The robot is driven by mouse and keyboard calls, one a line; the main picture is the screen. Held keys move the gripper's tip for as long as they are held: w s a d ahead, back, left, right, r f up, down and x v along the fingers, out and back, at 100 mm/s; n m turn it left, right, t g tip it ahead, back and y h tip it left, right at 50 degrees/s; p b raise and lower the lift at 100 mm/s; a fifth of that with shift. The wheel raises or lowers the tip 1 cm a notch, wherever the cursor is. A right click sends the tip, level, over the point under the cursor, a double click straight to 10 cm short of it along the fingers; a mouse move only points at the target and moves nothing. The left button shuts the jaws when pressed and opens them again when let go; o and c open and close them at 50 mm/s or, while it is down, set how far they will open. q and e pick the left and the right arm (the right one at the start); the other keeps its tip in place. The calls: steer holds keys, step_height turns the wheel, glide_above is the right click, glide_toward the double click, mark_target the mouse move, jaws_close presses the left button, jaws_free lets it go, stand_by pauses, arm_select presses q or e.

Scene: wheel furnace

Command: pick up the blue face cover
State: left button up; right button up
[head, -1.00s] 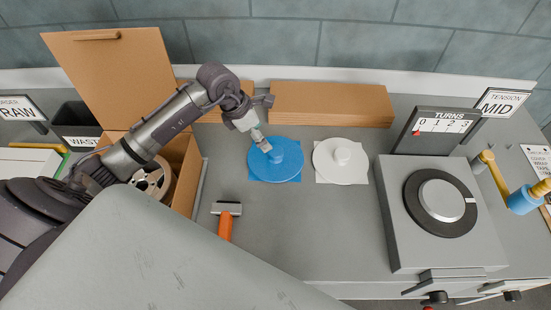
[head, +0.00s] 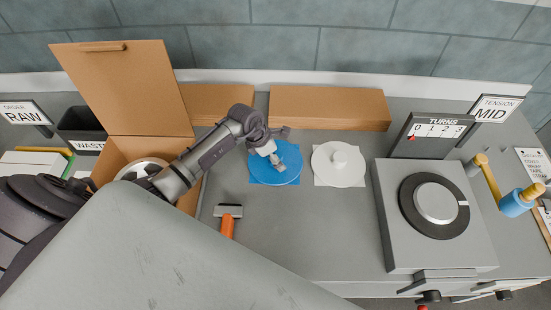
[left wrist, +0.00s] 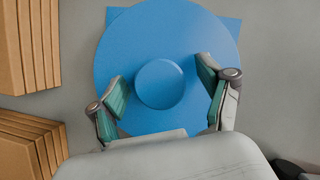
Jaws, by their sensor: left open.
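The blue face cover (head: 289,170) is a round disc with a raised central knob, lying on a blue square on the counter. In the left wrist view the cover (left wrist: 150,45) fills the upper middle, with its round knob (left wrist: 159,84) between my fingers. My left gripper (head: 275,158) is over the cover. In the left wrist view my left gripper (left wrist: 165,95) is open, one finger on each side of the knob, with gaps showing. Whether the fingertips touch the disc I cannot tell. My right gripper is not in view.
A similar white cover (head: 340,173) lies just right of the blue one. Cardboard stacks (head: 330,108) stand behind. An orange-handled tool (head: 228,222) lies front left, an open cardboard box (head: 125,90) at left. A grey turntable unit (head: 395,235) stands at right.

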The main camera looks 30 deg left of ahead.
arm_select(q)
steer(key=c, duration=1)
steer(key=shift+c, duration=0.3)
steer(key=shift+r, duration=0.15)
